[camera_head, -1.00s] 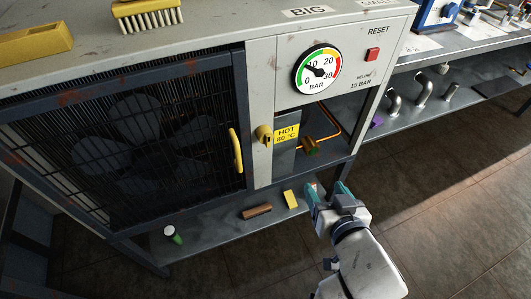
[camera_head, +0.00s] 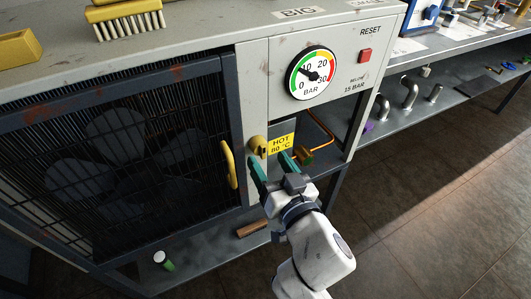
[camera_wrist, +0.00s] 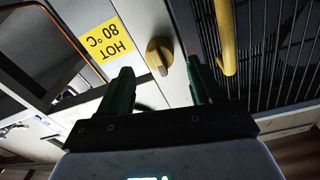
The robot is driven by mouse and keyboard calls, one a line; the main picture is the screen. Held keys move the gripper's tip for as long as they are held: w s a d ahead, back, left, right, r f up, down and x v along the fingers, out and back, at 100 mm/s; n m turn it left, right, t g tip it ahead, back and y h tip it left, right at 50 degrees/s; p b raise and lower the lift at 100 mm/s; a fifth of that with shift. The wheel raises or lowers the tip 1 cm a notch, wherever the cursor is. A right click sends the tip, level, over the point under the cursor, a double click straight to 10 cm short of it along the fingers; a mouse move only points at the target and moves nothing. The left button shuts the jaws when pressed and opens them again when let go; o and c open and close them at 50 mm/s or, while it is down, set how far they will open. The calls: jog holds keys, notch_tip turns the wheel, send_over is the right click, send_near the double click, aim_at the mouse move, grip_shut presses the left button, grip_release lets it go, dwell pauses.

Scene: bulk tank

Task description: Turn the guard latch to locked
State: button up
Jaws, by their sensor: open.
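The guard latch (camera_head: 257,146) is a yellow knob on the pale post just right of the fan guard. It also shows in the wrist view (camera_wrist: 160,55), ahead of the gap between my fingers. My gripper (camera_head: 271,164) has green fingers spread apart and empty. It is just below the latch in the head view, with no visible contact. The fan guard (camera_head: 120,150) is a dark barred door with a yellow handle (camera_head: 229,165); it looks closed. In the wrist view the handle (camera_wrist: 225,35) stands right of the latch.
A yellow HOT 80 °C sign (camera_head: 281,144) and a copper pipe (camera_head: 318,126) with a brass fitting (camera_head: 304,157) are right of the latch. A gauge (camera_head: 312,73) and a red reset button (camera_head: 365,55) are above. A brown block (camera_head: 252,229) lies on the lower shelf.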

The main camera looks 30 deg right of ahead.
aim_at(260, 147)
jog(key=shift+w+d, duration=0.1)
jog(key=shift+w, duration=1.3)
jog(key=c, duration=1.1)
